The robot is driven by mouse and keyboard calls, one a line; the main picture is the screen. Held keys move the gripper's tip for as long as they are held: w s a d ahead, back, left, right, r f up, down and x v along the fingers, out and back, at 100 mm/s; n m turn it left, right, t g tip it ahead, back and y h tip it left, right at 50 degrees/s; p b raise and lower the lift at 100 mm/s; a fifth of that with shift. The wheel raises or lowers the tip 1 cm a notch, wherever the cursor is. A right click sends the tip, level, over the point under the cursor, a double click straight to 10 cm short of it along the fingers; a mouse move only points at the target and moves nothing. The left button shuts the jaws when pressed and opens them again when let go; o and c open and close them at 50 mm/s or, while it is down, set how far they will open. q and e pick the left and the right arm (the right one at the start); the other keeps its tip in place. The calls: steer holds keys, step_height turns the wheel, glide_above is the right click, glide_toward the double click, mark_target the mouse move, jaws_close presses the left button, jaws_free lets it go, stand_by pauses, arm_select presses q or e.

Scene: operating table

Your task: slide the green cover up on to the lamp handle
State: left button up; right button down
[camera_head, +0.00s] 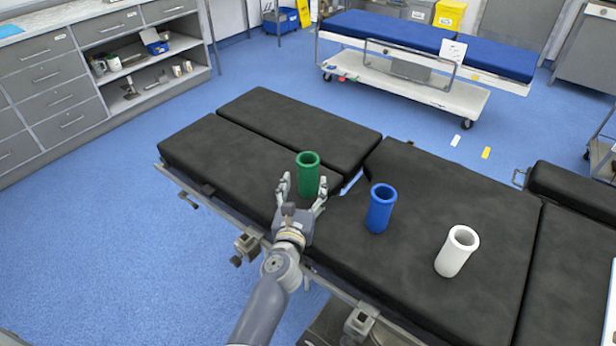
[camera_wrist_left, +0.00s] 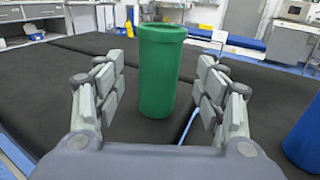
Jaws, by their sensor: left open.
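The green cover (camera_head: 308,176) is an upright open-topped cylinder standing on the black operating table (camera_head: 270,117). My left gripper (camera_head: 302,193) is open at its near side, with one finger toward each side of it. In the left wrist view the green cover (camera_wrist_left: 160,75) stands between the open fingers of my left gripper (camera_wrist_left: 159,92), with a gap on both sides, not touching. The lamp handle is not in view. My right gripper is not in view.
A blue cylinder (camera_head: 381,208) and a white cylinder (camera_head: 456,251) stand upright on the table to the right of the green cover. A metal rail with clamps (camera_head: 247,243) runs along the table's near edge. The black padding behind the green cover is clear.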

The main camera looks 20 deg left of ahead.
mark_target(306, 179)
arm_select(q)
steer(key=shift+w+a+f+b, duration=0.1)
steer(key=shift+w+a+b, duration=0.1)
steer(key=shift+w, duration=0.85)
steer(key=shift+w+a+f+b, duration=0.1)
steer(key=shift+w+b, duration=0.05)
steer(key=shift+w, duration=0.85)
steer(key=shift+w+a+f+b, duration=0.1)
steer(key=shift+w+b, duration=0.1)
steer(key=shift+w, duration=0.85)
steer(key=shift+s, duration=0.1)
steer(key=c, duration=1.1)
